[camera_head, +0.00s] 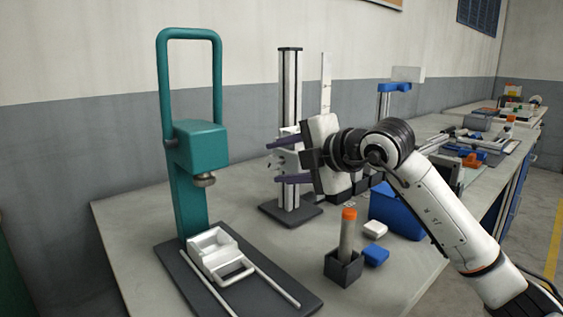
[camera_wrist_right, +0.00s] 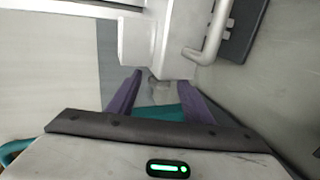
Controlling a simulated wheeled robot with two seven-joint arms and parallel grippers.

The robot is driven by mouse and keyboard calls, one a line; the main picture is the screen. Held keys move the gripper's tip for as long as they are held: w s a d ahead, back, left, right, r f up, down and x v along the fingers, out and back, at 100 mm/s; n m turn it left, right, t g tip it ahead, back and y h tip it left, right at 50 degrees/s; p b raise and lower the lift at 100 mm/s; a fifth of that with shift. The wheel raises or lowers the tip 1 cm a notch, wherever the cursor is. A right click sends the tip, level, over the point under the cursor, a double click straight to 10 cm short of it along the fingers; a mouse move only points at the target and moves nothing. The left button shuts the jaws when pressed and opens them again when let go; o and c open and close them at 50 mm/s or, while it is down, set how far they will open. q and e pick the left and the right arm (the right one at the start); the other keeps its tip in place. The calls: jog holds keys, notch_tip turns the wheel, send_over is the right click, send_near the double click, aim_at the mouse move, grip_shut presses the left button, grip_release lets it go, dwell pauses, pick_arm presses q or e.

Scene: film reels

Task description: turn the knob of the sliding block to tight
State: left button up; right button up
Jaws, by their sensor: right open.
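A sliding block (camera_head: 287,156) sits partway up a pale upright column (camera_head: 290,85) on a dark base plate. My right gripper (camera_head: 280,161) is open, with its two purple fingers one above the other at the block's height. In the head view the fingers overlap the block and its knob cannot be made out clearly. In the right wrist view my right gripper (camera_wrist_right: 158,82) has its fingers on either side of a small grey part (camera_wrist_right: 150,86), perhaps the knob. Contact cannot be told. My left gripper is not in view.
A teal press (camera_head: 200,148) stands left of the column, with a white handled tray (camera_head: 215,252) on its base. An orange-capped cylinder (camera_head: 348,230) stands in a dark holder in front. A blue bin (camera_head: 400,219) and small blocks lie near my right arm.

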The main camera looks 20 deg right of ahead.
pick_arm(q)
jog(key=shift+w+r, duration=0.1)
pick_arm(e)
jog(key=v, duration=1)
jog(key=w+a+r+n+g+h+p, duration=0.1)
jog(key=w+a+n+g+p, duration=0.2)
jog(key=n, duration=0.8)
jog(key=w+a+n+g+h+p, duration=0.15)
jog(key=a+n+p, duration=0.4)
jog(key=n, duration=0.55)
notch_tip(320, 180, up, 5)
jog(key=d+n+g+h+p, duration=0.1)
jog(key=n+g+h+p, duration=0.3)
jog(key=n, duration=0.9)
jog(key=shift+t+h, duration=0.65)
jog(key=shift+t, duration=0.1)
jog(key=x, duration=1)
jog(key=shift+w+d, duration=0.1)
jog(key=shift+w, duration=0.05)
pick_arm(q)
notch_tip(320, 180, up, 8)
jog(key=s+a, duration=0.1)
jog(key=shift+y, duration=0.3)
